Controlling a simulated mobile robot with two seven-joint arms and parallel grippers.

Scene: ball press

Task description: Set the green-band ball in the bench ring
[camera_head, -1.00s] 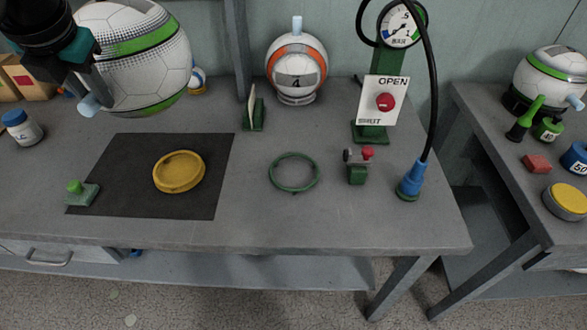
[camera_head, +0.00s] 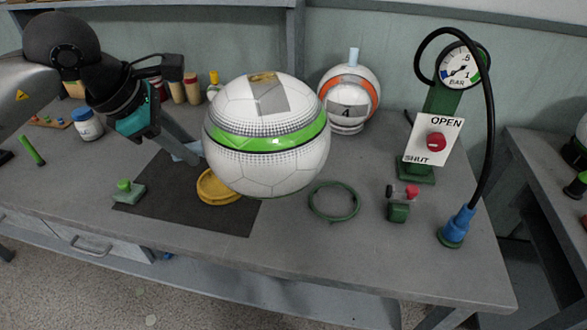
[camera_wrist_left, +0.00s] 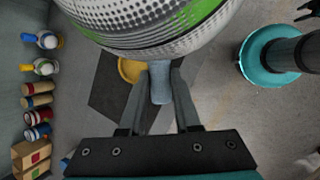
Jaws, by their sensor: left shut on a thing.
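The green-band ball (camera_head: 268,165), white with a green stripe and a grey patch on top, hangs over the bench in the head view. It also fills the top of the left wrist view (camera_wrist_left: 150,22). My left gripper (camera_head: 188,150) is left of the ball and shut on its pale blue stub (camera_wrist_left: 161,82). The bench ring, a thin green hoop (camera_head: 334,218), lies empty on the grey bench right of the ball. The ball looks clear of the ring, slightly left of and behind it. My right gripper does not show.
A yellow dish (camera_head: 212,189) on a dark mat (camera_head: 225,222) is partly behind the ball. An orange-band ball (camera_head: 347,112) stands at the back. A green valve block (camera_head: 398,211) and a gauge stand (camera_head: 437,105) with a hose are right of the ring. A green-topped block (camera_head: 128,191) sits left.

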